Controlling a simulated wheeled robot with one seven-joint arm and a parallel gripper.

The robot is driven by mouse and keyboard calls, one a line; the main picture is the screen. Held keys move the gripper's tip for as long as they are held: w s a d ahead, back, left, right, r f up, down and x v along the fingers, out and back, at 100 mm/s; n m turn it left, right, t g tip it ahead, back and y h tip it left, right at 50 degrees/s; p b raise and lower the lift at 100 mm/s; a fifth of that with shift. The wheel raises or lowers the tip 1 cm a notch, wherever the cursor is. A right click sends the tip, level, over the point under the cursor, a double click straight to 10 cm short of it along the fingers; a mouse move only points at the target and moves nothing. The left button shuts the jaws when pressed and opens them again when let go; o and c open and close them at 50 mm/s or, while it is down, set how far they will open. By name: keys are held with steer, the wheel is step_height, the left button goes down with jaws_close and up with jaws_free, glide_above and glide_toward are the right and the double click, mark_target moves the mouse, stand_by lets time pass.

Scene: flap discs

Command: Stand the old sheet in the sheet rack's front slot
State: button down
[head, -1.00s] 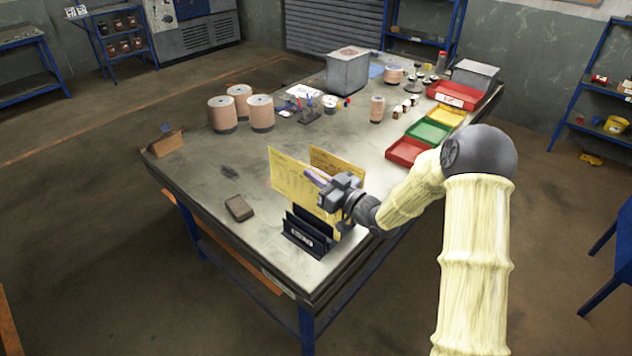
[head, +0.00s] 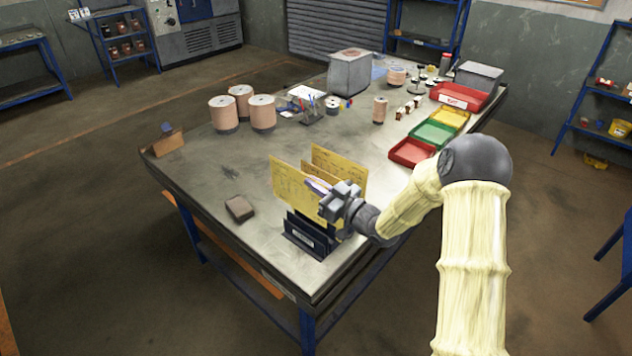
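The sheet rack (head: 308,238) is black with a pale label and stands near the table's front corner. One yellow sheet (head: 290,188), which I take as the old sheet, is upright just above or in the front part of the rack. My gripper (head: 322,190) is at its right side and appears shut on it; the fingertips are partly hidden. A second yellow sheet (head: 342,168) stands upright behind it. The lower edge of the front sheet meets the dark rack plates, and I cannot tell how deep it sits in a slot.
A brown block (head: 239,208) lies left of the rack. Copper-coloured cylinders (head: 223,115), a grey box (head: 349,72) and red (head: 411,152), green (head: 433,133) and yellow trays stand farther back.

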mark_target(317, 199)
steer(key=shift+w+d+f+b, duration=0.15)
steer(key=shift+f+b, duration=0.25)
steer(key=shift+f, duration=0.45)
steer(key=shift+d+f+b, duration=0.1)
steer(key=shift+f+b, duration=0.25)
steer(key=shift+f, duration=0.5)
steer(key=shift+b, duration=0.35)
steer(key=shift+f+b, duration=0.75)
steer(key=shift+f, duration=0.15)
steer(key=c, duration=1.6)
jaws_free()
steer(key=shift+o, duration=0.2)
